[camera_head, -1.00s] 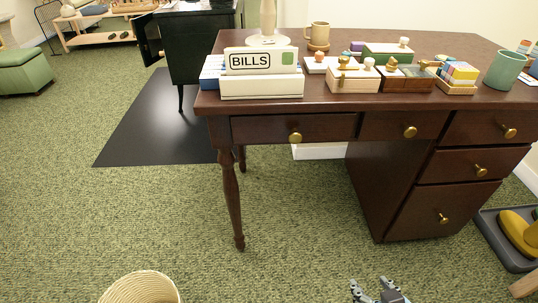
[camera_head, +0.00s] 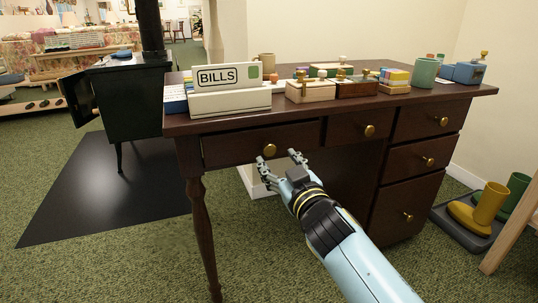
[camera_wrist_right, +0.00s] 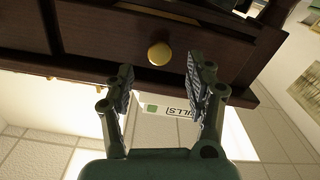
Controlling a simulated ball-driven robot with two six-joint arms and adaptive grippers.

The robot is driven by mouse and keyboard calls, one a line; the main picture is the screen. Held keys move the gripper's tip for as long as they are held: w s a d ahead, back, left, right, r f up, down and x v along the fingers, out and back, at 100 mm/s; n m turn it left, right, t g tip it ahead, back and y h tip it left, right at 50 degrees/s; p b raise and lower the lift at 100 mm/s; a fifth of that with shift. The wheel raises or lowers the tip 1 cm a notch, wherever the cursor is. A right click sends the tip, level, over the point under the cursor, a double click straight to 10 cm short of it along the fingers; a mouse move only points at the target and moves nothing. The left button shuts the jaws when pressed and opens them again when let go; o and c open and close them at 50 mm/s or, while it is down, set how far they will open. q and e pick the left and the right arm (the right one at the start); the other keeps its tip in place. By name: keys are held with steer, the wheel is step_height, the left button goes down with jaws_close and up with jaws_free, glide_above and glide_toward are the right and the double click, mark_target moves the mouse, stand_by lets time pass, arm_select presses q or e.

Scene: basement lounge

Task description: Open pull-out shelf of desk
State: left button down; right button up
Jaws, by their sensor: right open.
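The dark wooden desk (camera_head: 345,78) has a wide shallow front at its left (camera_head: 232,146) with a round brass knob (camera_head: 270,150). In the right wrist view, which looks upside down, the knob (camera_wrist_right: 159,53) shows between and beyond the two fingers, with no visible contact. My left gripper is not in view.
A BILLS box (camera_head: 229,103), small boxes and a green cup (camera_head: 425,72) crowd the desktop. A turned leg (camera_head: 203,235) stands left. A boot tray (camera_head: 455,232) lies right.

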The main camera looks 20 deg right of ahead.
mark_target(271, 152)
steer(key=w+b, duration=0.1)
steer(key=w, duration=0.3)
steer(key=shift+w+a+f, duration=0.1)
steer(key=shift+w+f, duration=0.05)
steer(key=shift+w, duration=0.25)
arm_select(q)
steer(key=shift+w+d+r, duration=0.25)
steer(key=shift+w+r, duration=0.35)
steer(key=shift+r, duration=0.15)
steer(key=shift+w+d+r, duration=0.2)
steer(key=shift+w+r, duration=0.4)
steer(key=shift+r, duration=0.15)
arm_select(e)
steer(key=shift+w, duration=0.7)
jaws_close()
